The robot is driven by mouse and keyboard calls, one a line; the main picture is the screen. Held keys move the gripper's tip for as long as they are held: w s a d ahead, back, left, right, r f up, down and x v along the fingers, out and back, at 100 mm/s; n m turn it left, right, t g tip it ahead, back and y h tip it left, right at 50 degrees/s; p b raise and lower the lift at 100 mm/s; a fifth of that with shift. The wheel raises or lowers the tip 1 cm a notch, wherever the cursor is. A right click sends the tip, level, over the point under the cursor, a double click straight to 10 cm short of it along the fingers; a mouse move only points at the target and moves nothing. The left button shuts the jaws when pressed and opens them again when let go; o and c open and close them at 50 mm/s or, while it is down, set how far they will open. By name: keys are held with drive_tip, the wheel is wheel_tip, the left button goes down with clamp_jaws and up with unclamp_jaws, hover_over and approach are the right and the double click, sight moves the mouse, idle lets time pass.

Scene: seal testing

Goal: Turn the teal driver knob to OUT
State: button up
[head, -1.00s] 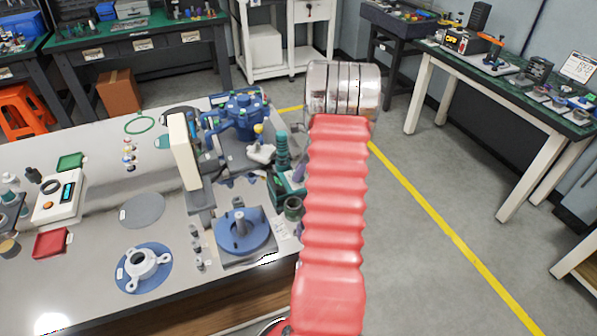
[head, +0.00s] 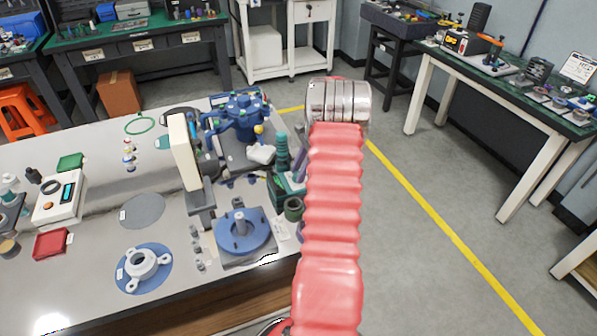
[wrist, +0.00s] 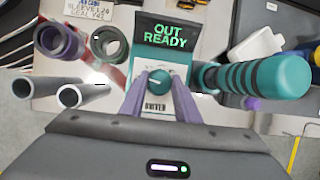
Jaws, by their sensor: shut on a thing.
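The teal driver knob (wrist: 157,80) is in the middle of the wrist view, on a white panel labelled DRIVER (wrist: 155,106). A dark display (wrist: 168,36) behind it reads "OUT READY" in green letters. My gripper (wrist: 159,78) has its purple fingers shut on the knob, one on each side. In the head view my red-sleeved arm hides most of the driver unit; a teal part of it (head: 291,184) and one purple finger (head: 301,163) show at the arm's left edge.
A teal and black ribbed cylinder (wrist: 262,76) stands close to the right of the fingers. A purple ring (wrist: 60,43), a dark green ring (wrist: 108,43) and two grey tubes (wrist: 82,95) lie to the left. A blue round base (head: 243,232) stands nearby on the bench.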

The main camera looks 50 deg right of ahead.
drive_tip(key=shift+w+d+r, duration=0.15)
drive_tip(key=shift+d, duration=0.15)
drive_tip(key=o, duration=1)
drive_tip(key=shift+a, duration=0.15)
drive_tip(key=shift+o, duration=0.2)
drive_tip(key=v, duration=1.3)
drive_tip(key=shift+r, duration=0.3)
drive_tip(key=shift+n, duration=0.3)
